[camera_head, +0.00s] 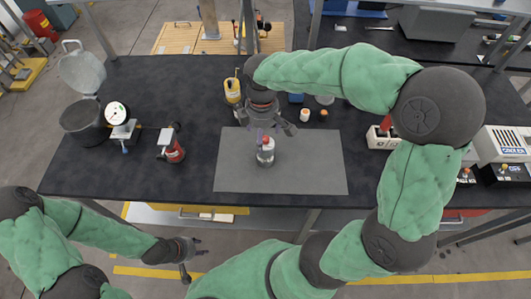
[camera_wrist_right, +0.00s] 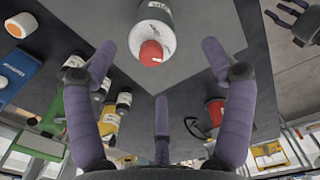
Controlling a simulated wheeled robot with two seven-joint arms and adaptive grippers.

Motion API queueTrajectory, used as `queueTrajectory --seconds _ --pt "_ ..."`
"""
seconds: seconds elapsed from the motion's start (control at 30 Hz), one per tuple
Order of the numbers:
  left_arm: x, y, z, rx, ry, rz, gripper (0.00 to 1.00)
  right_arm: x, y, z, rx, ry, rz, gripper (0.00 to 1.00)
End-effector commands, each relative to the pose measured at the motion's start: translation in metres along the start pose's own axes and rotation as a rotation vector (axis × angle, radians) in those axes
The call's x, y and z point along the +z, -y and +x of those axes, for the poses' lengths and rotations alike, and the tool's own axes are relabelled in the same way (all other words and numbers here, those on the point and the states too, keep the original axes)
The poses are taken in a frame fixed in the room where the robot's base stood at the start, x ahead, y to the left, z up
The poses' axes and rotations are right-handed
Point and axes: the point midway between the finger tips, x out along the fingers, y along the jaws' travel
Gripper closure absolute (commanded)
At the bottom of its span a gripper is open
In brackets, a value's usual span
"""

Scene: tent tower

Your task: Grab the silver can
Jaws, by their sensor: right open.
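The silver can (camera_head: 265,158), with a red cap, stands upright on the grey mat (camera_head: 320,170) in the head view. It also shows at the top of the right wrist view (camera_wrist_right: 153,20), with its red cap pointing toward my gripper. My right gripper (camera_head: 268,131) is open and empty just above and behind the can. In the wrist view its purple fingers (camera_wrist_right: 160,90) are spread, with the can beyond them. My left gripper (camera_head: 192,256) is open and empty, low at the left, in front of the table's near edge.
A red bottle-like object (camera_head: 173,150), a gauge (camera_head: 117,112) and a black pot (camera_head: 84,122) stand left of the mat. A yellow bottle (camera_head: 232,91) and small jars (camera_head: 304,115) stand behind it. A white box (camera_head: 381,138) is at the right. The mat around the can is clear.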

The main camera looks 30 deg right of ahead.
Motion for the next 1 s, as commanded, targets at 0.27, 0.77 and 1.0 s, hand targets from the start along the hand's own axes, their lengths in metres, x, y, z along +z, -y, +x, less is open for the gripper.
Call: queueTrajectory --seconds 0.27,0.77,1.0 --pt "0.000 0.002 0.005 0.000 0.000 0.000 0.60 0.002 -0.001 0.016 -0.001 0.000 0.001 0.18" --pt "-0.001 0.007 0.020 0.000 0.000 0.000 0.60 0.008 -0.006 0.059 0.000 -0.001 0.001 0.18" --pt "-0.001 0.007 0.020 0.000 0.000 0.000 0.60 0.008 -0.006 0.059 0.000 -0.001 0.001 0.60"
